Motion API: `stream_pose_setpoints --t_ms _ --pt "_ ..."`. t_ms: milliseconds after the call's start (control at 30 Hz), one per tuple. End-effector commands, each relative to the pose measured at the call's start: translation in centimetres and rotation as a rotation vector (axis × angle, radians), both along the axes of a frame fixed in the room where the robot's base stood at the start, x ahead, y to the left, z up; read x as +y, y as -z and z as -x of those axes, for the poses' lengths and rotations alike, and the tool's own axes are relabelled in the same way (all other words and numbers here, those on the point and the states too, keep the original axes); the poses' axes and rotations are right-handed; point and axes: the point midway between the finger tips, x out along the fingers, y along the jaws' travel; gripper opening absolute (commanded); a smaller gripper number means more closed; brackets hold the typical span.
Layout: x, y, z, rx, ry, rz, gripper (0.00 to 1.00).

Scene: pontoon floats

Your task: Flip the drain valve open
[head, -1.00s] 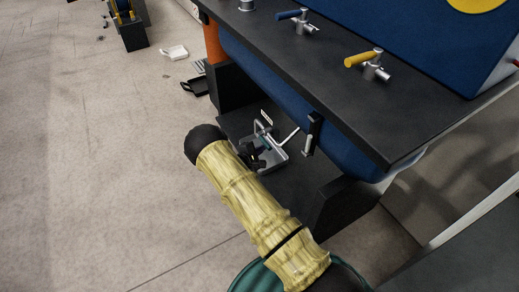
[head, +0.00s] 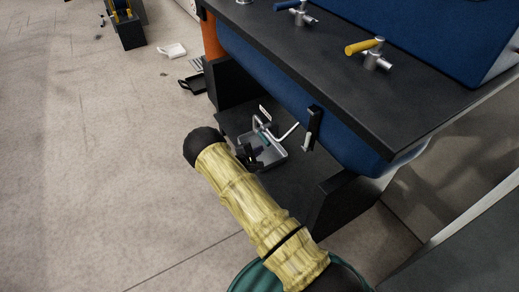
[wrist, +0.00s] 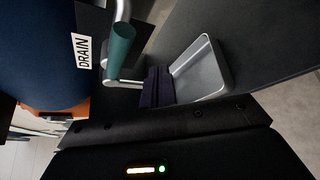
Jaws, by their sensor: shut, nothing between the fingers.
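The drain valve's teal handle (wrist: 120,42) sits on a silver pipe in the wrist view, beside the white DRAIN label (wrist: 82,50) on the blue float. In the head view the teal handle (head: 262,134) is small, under the float and just above the grey tray. My gripper (wrist: 158,86) is shut and empty, with its dark fingers close to the handle's end and the thin silver rod. I cannot tell whether they touch. In the head view my gripper (head: 248,156) is low over the left part of the tray, partly hidden by my arm.
The grey tray (wrist: 217,72) lies beneath the valve. The black bench top (head: 330,60) overhangs the area and carries a yellow-handled valve (head: 362,47) and a blue-handled valve (head: 290,6). A black bracket (head: 314,128) hangs from the float. The floor at left is mostly clear.

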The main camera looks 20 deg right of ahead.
Motion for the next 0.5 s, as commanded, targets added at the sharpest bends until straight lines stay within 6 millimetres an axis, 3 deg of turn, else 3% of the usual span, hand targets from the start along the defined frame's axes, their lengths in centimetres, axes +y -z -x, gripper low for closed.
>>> stream_pose_setpoints --t_ms 33,67,100,500 --pt "0.1 1.2 0.1 0.002 0.0 -0.001 0.0" --pt "0.3 1.0 0.1 0.002 0.0 -0.002 0.0" --pt "1.1 0.0 0.2 0.001 -0.002 -0.004 0.0" --pt "6.6 -3.5 1.9 0.004 0.005 -0.005 0.0"
